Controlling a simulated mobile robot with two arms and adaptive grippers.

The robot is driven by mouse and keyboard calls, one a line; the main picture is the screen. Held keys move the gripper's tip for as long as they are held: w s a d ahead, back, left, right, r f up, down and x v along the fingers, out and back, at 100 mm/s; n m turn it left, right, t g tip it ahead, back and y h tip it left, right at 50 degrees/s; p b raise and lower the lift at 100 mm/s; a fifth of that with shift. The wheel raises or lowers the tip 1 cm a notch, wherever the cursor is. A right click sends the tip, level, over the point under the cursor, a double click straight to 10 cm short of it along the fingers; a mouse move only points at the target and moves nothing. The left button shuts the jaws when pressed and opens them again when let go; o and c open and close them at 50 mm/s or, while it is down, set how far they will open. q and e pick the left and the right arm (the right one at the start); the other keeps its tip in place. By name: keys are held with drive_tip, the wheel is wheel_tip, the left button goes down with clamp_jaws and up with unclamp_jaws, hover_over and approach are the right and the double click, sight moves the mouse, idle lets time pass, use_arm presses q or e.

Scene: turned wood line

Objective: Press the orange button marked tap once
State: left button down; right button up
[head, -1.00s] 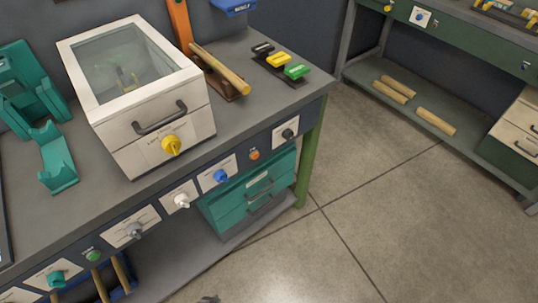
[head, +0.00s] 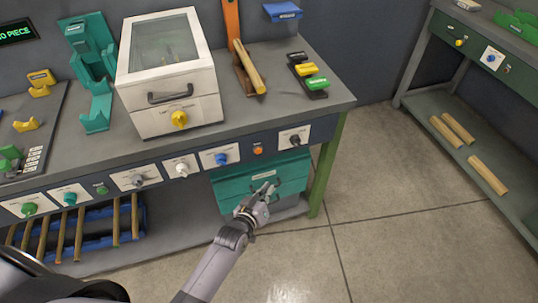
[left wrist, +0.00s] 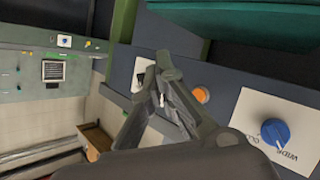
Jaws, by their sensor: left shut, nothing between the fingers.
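The orange button (head: 258,150) is a small round knob on the dark front panel of the workbench, between a blue dial (head: 221,158) and a black dial (head: 295,139). Its label is too small to read. My left gripper (head: 268,187) is shut and empty, in front of the teal drawers and below the button in the head view. In the left wrist view, the gripper fingers (left wrist: 160,75) are close together, with the orange button (left wrist: 201,95) just to their right and a visible gap between. My right gripper is not in view.
The teal drawer unit (head: 230,184) stands under the bench top. A white box with a glass lid (head: 165,92) and a yellow knob (head: 180,119) sits above the panel. A green bench leg (head: 328,165) is to the right. The floor on the right is clear.

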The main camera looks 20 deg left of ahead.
sight(258, 151)
use_arm(q)
drive_tip(key=w+a+r+b, duration=0.2)
drive_tip(key=w+a+b, duration=0.1)
drive_tip(key=w, duration=0.5)
drive_tip(key=shift+a+r+t+b, duration=0.2)
drive_tip(key=shift+a+t+b, duration=0.15)
drive_tip(key=shift+a, duration=0.35)
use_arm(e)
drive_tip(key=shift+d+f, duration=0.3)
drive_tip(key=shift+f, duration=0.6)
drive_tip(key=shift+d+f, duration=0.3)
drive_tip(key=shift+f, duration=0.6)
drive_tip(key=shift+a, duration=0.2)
use_arm(q)
drive_tip(key=shift+w+a, duration=0.25)
drive_tip(key=shift+w, duration=0.1)
